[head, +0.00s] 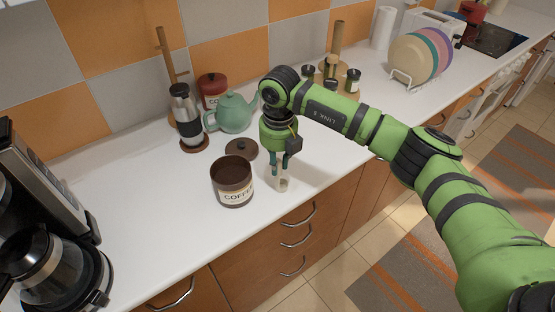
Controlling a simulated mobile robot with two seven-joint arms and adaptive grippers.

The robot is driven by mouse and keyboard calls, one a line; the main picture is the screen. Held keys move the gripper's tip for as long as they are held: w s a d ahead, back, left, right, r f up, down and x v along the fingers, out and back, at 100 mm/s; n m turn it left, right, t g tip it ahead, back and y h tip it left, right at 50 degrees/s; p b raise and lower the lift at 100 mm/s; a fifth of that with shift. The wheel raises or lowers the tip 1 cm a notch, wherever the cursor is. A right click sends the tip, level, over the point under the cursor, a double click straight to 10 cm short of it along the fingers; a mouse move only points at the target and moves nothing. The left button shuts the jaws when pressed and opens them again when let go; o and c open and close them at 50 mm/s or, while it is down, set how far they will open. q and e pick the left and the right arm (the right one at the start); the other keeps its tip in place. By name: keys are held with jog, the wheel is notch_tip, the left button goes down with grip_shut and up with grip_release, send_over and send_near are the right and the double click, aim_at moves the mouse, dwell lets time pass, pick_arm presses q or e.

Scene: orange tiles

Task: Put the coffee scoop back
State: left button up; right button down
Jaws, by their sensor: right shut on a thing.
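My right gripper (283,165) points down over the counter and is shut on the coffee scoop (283,184), a small pale piece that shows below its fingertips. The fingers hide most of the scoop. An open brown canister (233,191) with a COFFEE label stands upright just left of the gripper, apart from it. The canister's dark brown lid (241,150) lies flat on the counter behind it. My left gripper does not show.
A green teapot (233,113), a steel flask (188,117) and a red canister (212,88) stand behind the coffee canister. A coffee maker (45,190) is at the left. Small jars (352,81) and a plate rack (402,79) stand farther back. The white counter (150,200) is clear between coffee maker and canister.

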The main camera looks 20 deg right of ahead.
jog(key=c, duration=1.1)
grip_release()
jog(key=shift+f, duration=0.1)
jog(key=shift+s+d+r+b, duration=0.1)
jog(key=shift+r+b, duration=0.75)
jog(key=shift+r, duration=2.25)
jog(key=shift+s+r+b, duration=0.1)
jog(key=shift+r+b, duration=0.7)
jog(key=shift+r, duration=2.3)
